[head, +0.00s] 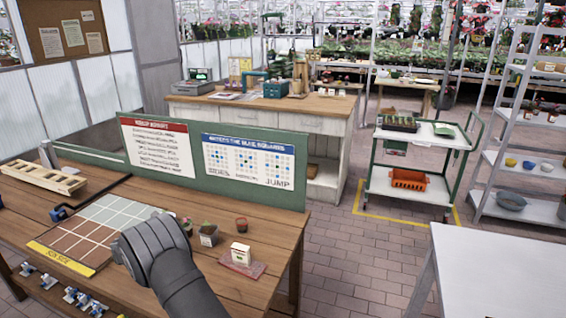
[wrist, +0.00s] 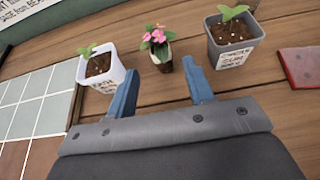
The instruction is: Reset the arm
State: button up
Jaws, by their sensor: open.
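My gripper (wrist: 163,88) is open in the wrist view, its two blue fingers apart with bare wooden table between them. It holds nothing. Just beyond the fingertips stand a white pot with a seedling (wrist: 98,70), a small pot with pink flowers (wrist: 160,52) and a grey square pot with a seedling (wrist: 233,45). All three look upright. In the head view my dark arm reaches over the wooden table (head: 215,282) from the bottom; its bulk hides the fingers and part of the tabletop.
A tiled board (head: 105,228) lies left of my arm. A green panel with posters (head: 185,185) lines the table's back. A wooden rack (head: 45,178) lies far left.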

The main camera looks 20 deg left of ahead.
aim_at(186, 221)
jog(key=x, duration=1)
jog(key=shift+f, duration=0.2)
notch_tip(186, 221, up, 2)
jog(key=shift+r, duration=1)
